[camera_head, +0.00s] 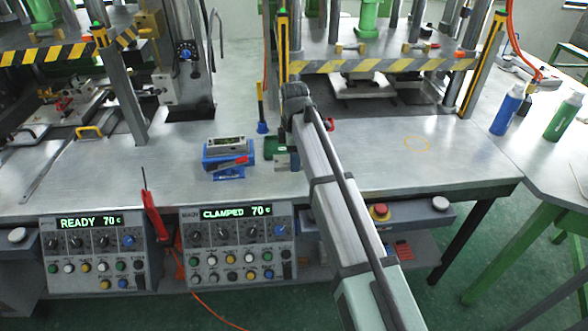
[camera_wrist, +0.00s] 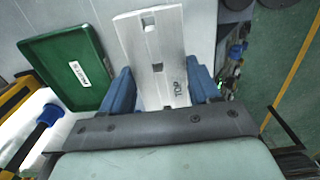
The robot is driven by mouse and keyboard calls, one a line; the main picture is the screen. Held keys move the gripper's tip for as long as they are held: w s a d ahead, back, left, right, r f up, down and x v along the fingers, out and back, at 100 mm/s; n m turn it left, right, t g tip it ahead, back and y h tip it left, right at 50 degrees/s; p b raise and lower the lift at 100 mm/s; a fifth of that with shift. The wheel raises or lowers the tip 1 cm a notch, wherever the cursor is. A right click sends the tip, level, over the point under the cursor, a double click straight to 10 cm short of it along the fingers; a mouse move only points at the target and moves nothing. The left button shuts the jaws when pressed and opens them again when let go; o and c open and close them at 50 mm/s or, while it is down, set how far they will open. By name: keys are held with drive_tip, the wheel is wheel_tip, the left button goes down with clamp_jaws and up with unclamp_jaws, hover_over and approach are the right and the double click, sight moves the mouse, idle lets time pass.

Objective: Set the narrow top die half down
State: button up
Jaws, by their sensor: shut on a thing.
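The narrow top die half (camera_wrist: 152,50) is a pale metal block with square recesses and the word TOP on it. In the wrist view it sits between the two blue fingers of my gripper (camera_wrist: 161,82), which is shut on it. In the head view my gripper (camera_head: 288,150) is over the bench, right of the blue fixture (camera_head: 228,170), and my arm hides much of it. I cannot tell from these views whether the die half touches the surface below.
A green tray (camera_wrist: 66,64) with a white label lies left of the die half. The blue fixture holds a metal block. A blue-ended tool (camera_head: 262,126) stands behind the tray. Control panels line the bench front. The bench right of my arm is mostly clear; bottles (camera_head: 508,110) stand far right.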

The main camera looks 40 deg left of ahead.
sight(294, 176)
drive_tip(key=shift+f, duration=2.4)
drive_tip(key=o, duration=1.4)
drive_tip(key=shift+f, duration=0.1)
drive_tip(key=shift+c, duration=0.2)
wheel_tip(294, 176, up, 12)
drive_tip(key=shift+r, duration=0.15)
